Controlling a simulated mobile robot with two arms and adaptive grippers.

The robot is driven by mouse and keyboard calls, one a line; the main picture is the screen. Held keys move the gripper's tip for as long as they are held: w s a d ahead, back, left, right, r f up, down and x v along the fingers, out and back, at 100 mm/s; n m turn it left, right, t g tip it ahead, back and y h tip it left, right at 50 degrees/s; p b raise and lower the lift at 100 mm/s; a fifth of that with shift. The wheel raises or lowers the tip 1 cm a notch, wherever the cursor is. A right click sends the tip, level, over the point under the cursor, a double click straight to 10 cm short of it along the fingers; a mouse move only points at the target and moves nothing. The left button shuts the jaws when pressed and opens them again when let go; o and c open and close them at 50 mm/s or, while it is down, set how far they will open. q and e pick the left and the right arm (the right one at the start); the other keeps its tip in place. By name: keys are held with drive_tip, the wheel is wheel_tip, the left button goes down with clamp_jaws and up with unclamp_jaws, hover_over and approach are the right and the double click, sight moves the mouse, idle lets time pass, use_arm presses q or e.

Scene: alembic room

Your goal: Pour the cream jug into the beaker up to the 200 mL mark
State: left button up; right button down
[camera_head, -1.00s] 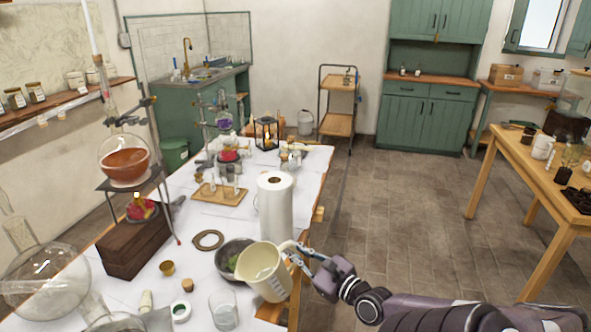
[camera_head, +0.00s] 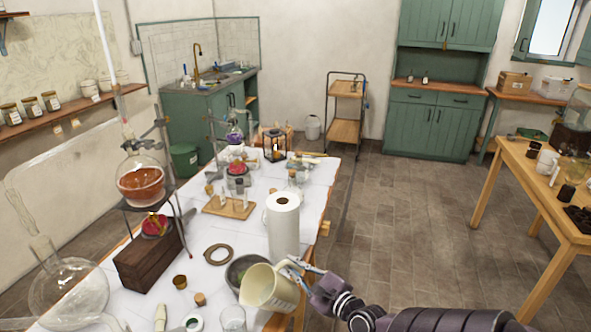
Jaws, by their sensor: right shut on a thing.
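The cream jug (camera_head: 270,289) is in the head view at the bottom centre, above the table's right edge. It is tilted with its mouth toward the lower left. My right gripper (camera_head: 294,267) comes in from the right and is shut on the jug at its handle side. The clear glass beaker (camera_head: 233,319) stands on the table to the lower left of the jug and is cut off by the bottom edge. Its marks and fill level are too small to tell. No stream of liquid is visible between them. My left gripper is not in view.
A dark bowl (camera_head: 238,270) stands just behind the jug, and a paper towel roll (camera_head: 284,226) behind that. A cork ring (camera_head: 218,254), small pots and a flask on a tripod (camera_head: 141,183) take up the left. Open floor lies right of the table.

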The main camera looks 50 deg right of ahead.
sight(284, 263)
drive_tip(key=shift+w+a+r+n+p, duration=0.2)
drive_tip(key=shift+a+r+n+p, duration=0.4)
drive_tip(key=shift+p, duration=1)
drive_tip(key=shift+w+a+r+n+p, duration=0.3)
drive_tip(key=shift+r+p, duration=0.5)
drive_tip(key=shift+p, duration=0.8)
drive_tip(key=a+r+n+p, duration=0.1)
drive_tip(key=p, duration=0.1)
drive_tip(key=shift+w+a+h+p, duration=0.15)
drive_tip(key=shift+a+h+p, duration=0.05)
drive_tip(key=shift+h+p, duration=0.2)
drive_tip(key=shift+f, duration=0.25)
drive_tip(key=shift+w+a+r+n+p, duration=0.1)
drive_tip(key=shift+a+r+n+p, duration=0.35)
drive_tip(key=shift+r+p, duration=0.2)
